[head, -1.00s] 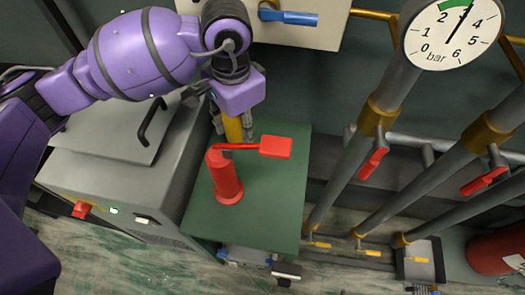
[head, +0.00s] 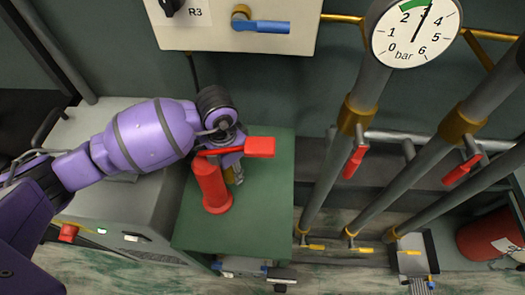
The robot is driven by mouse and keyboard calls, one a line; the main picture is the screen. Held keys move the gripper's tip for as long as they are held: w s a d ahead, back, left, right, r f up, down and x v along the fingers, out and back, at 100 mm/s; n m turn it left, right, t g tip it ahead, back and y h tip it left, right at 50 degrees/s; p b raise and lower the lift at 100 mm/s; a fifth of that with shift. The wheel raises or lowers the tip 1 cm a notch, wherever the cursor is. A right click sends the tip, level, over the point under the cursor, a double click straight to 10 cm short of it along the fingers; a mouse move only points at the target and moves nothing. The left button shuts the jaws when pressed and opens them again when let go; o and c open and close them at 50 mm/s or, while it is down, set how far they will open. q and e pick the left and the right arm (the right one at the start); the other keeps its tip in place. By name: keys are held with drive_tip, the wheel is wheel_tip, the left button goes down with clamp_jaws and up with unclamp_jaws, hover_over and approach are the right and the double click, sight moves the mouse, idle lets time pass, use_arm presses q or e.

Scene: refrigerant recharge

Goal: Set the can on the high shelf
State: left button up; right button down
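My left gripper (head: 236,174) points down over the green-topped table, behind the red lever. My own wrist and the lever hide most of it, so I cannot see whether its fingers are open or shut. A small bit of yellow (head: 229,176) shows beside the fingers, likely the can, mostly hidden. I cannot tell whether it touches the table or is held. The red post (head: 212,190) with its flat red lever (head: 259,147) stands on the green table (head: 262,215), close to the gripper. No high shelf can be made out for certain. My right gripper is not in view.
A grey cabinet (head: 95,205) stands left of the table. Grey pipes (head: 325,165) with red handles and a pressure gauge (head: 415,32) are on the right. A panel with a blue handle (head: 260,26) hangs above. The table's right half is clear.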

use_arm(q)
drive_tip(key=shift+s+a+f, duration=0.2)
drive_tip(key=shift+f, duration=0.25)
drive_tip(key=shift+f+b, duration=0.35)
drive_tip(key=shift+s+f+b, duration=0.15)
drive_tip(key=shift+f+b, duration=0.15)
drive_tip(key=shift+b, duration=0.05)
clamp_jaws()
drive_tip(key=o, duration=1)
unclamp_jaws()
drive_tip(key=o, duration=0.4)
drive_tip(key=shift+w+f, duration=0.1)
drive_tip(key=shift+w, duration=0.1)
drive_tip(key=shift+r, duration=0.2)
